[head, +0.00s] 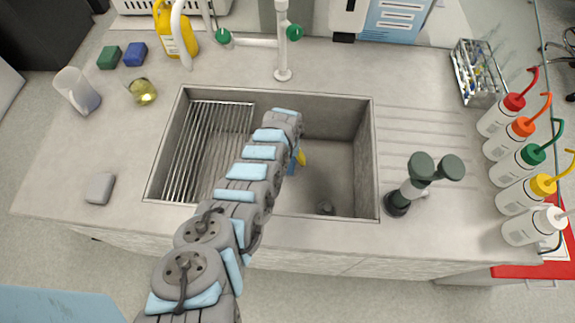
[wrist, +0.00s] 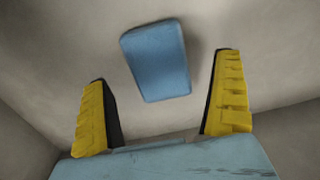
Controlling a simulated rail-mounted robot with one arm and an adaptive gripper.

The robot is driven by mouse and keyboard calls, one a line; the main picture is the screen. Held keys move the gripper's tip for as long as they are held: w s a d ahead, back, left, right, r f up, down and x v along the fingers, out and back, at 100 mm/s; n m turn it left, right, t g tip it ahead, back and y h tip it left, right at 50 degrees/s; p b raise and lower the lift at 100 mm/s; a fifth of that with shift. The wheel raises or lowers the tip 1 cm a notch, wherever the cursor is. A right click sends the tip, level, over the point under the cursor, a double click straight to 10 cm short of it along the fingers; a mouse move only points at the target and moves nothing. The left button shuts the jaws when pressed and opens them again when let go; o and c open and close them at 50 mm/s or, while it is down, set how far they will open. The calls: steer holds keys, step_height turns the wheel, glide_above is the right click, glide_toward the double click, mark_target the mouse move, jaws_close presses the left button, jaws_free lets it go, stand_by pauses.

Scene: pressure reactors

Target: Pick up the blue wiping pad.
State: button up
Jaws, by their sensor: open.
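The blue wiping pad (wrist: 157,60) shows in the wrist view as a light blue rounded block on a grey surface with walls around it, which looks like the sink's floor. My gripper (wrist: 163,68) is open, with one yellow finger on each side of the pad's line. The pad appears ahead of the fingertips, and neither finger visibly touches it. In the head view my gripper (head: 300,160) reaches down into the sink (head: 340,180), mostly behind my arm.
A wire rack (head: 205,150) fills the sink's left side. The tap (head: 282,50) stands behind the sink. A dark blue block (head: 135,54) and a green block (head: 109,57) lie at the back left. A dark-capped fixture (head: 398,203) and several bottles (head: 520,165) stand right.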

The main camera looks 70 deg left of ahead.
steer(key=shift+f+b, duration=1.05)
steer(key=shift+f, duration=0.45)
steer(key=c, duration=1)
steer(key=shift+o, duration=0.2)
steer(key=shift+r, duration=0.1)
